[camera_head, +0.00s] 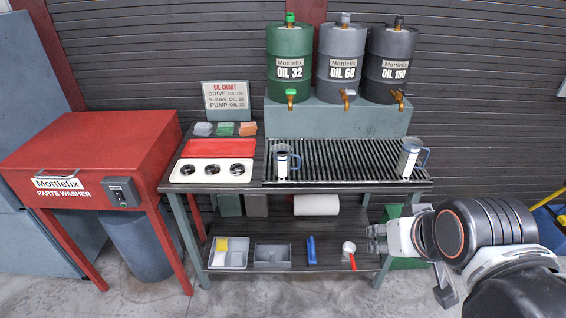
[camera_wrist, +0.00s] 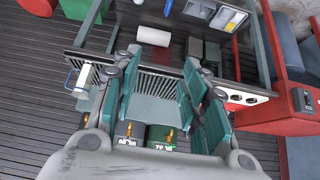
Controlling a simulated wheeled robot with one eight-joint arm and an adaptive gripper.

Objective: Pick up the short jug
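Two jugs with blue handles stand upright on the slatted drain grate (camera_head: 345,155) of the workbench. The shorter jug (camera_head: 282,161) is left of the grate's middle. The taller jug (camera_head: 409,157) is at the grate's right end; a jug at the left in the wrist view (camera_wrist: 84,78) appears to be this one. My gripper (camera_head: 374,238) is at the right front of the bench, below the top and well apart from both jugs. In the wrist view my gripper (camera_wrist: 160,72) is open with nothing between its teal fingers. I cannot make out the shorter jug there.
Three oil drums, green (camera_head: 289,62), grey (camera_head: 340,65) and dark (camera_head: 389,65), stand on a block behind the grate. A red-and-white tray (camera_head: 212,160) lies to its left. A red parts washer (camera_head: 95,150) stands farther left. The lower shelf holds bins and a red-handled item (camera_head: 349,252).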

